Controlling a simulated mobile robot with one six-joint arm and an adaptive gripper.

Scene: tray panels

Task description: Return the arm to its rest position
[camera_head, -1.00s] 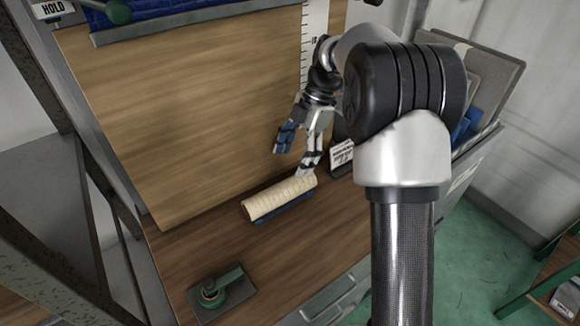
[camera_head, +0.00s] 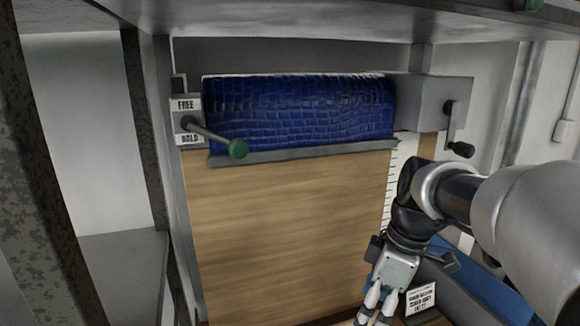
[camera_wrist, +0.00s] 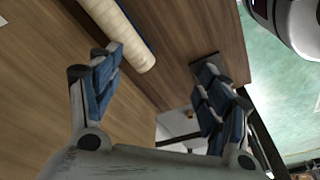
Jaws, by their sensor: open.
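My gripper (camera_head: 372,308) hangs at the lower right of the head view, in front of the wooden panel, with its tips near the bottom edge. The wrist view shows my gripper (camera_wrist: 155,70) with its two blue-padded fingers spread wide and nothing between them. My arm enters from the right edge of the head view. In the wrist view a cream roll (camera_wrist: 122,32) lies on the wooden surface past the fingers, apart from them. The roll is outside the head view.
A blue textured roll (camera_head: 300,108) is mounted above the wooden panel (camera_head: 285,230). A green-knobbed lever (camera_head: 237,149) sits at its left by FREE and HOLD labels, a crank (camera_head: 455,140) at its right. A small printed sign (camera_head: 421,299) stands right of my gripper. A metal post (camera_head: 45,180) is at left.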

